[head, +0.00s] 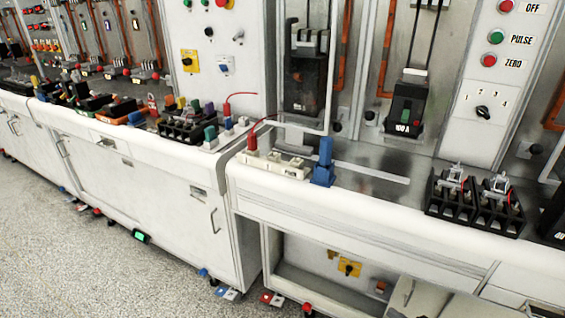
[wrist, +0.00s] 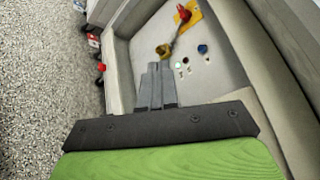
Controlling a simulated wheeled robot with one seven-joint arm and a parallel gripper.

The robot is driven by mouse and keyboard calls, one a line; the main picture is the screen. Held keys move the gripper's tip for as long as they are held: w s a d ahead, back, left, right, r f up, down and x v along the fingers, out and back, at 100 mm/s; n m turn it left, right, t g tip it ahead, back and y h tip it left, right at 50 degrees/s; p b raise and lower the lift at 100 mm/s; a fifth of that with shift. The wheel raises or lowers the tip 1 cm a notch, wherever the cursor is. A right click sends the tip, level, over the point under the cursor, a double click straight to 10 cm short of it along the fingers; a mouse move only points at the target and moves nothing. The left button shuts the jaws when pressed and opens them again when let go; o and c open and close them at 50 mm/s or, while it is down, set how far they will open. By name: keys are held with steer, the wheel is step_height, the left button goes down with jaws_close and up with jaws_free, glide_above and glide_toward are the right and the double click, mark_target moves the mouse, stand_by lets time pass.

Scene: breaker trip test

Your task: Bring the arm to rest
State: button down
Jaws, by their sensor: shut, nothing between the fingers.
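My gripper (wrist: 157,72) shows in the wrist view, with its two dark grey fingers together and nothing between them. The dark mounting plate and a green part of my wrist fill the bottom of that view. The fingertips point toward a pale, frame-edged recess (wrist: 215,75). I cannot tell whether they touch anything. I cannot make out my gripper in the head view.
A red knob on a yellow plate (wrist: 190,16) and several small fittings sit in the recess. Speckled floor (wrist: 45,80) lies left. In the head view, the bench (head: 330,205) holds a blue clamp-like piece (head: 324,165) and black terminal blocks (head: 474,205). Open floor (head: 80,235) lies front left.

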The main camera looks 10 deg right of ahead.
steer(key=s+a+r+n+g+h, duration=0.1)
steer(key=a+r+n+g, duration=0.6)
steer(key=r, duration=0.4)
steer(key=a+r+n+g+h, duration=0.2)
steer(key=a+r+n+g, duration=0.3)
steer(key=a+r+n, duration=0.45)
steer(key=s+a+r+n+t+h, duration=0.2)
steer(key=s+a+r, duration=0.1)
steer(key=s+r, duration=0.55)
steer(key=s+a+r+n+t+h, duration=0.15)
steer(key=s+a+r, duration=0.25)
steer(key=s+r, duration=0.4)
step_height(320, 180, up, 14)
steer(key=s+p, duration=0.1)
steer(key=p, duration=1.3)
steer(key=shift+s+f, duration=0.25)
steer(key=shift+s, duration=0.1)
steer(key=shift+d, duration=0.1)
